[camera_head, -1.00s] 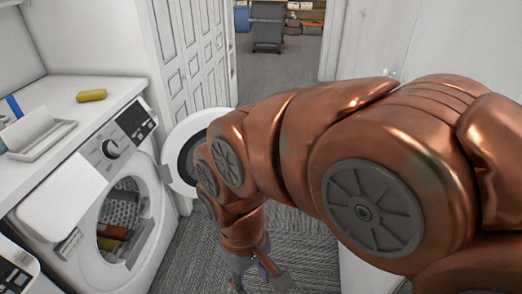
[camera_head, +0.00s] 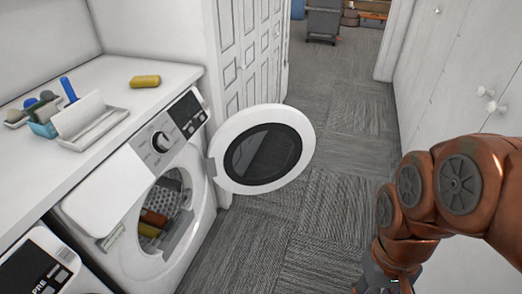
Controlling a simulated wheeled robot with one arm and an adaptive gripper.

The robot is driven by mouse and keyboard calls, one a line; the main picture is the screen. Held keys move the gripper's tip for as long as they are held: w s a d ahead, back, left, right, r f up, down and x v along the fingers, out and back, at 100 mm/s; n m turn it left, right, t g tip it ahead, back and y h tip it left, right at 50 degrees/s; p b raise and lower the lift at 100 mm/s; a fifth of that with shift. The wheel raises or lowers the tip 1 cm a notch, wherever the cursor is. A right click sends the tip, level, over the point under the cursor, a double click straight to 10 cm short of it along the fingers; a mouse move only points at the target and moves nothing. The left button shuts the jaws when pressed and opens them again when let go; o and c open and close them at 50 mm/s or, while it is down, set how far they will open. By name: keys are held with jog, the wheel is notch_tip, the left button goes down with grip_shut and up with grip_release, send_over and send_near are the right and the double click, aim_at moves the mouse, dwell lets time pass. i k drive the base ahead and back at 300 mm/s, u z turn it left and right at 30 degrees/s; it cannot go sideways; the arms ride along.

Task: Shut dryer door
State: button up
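The dryer (camera_head: 150,205) is a white front-loading machine under the counter at the left. Its round white door (camera_head: 226,128) with a dark glass middle stands wide open, swung out to the right on the hinge side. The drum opening shows a grey perforated drum with yellow and brown items (camera_head: 152,222) inside. My gripper (camera_head: 378,284) is at the bottom edge right of centre, low over the floor, to the right of the door and apart from it. Its fingers are small and partly cut off, so I cannot tell if they are open.
A white counter (camera_head: 110,75) carries a yellow object (camera_head: 145,81), a white tray and a blue container. A second machine (camera_head: 40,265) is at the lower left. White cabinets (camera_head: 445,70) line the right. Carpeted floor (camera_head: 325,210) is clear between door and arm.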

aim_at(259, 149)
jog(key=z, duration=0.05)
jog(key=i, duration=2.3)
jog(key=z, duration=0.9)
jog(key=i, duration=1.7)
jog(key=u, duration=0.65)
jog(key=i, duration=1.75)
jog(key=u, duration=3.25)
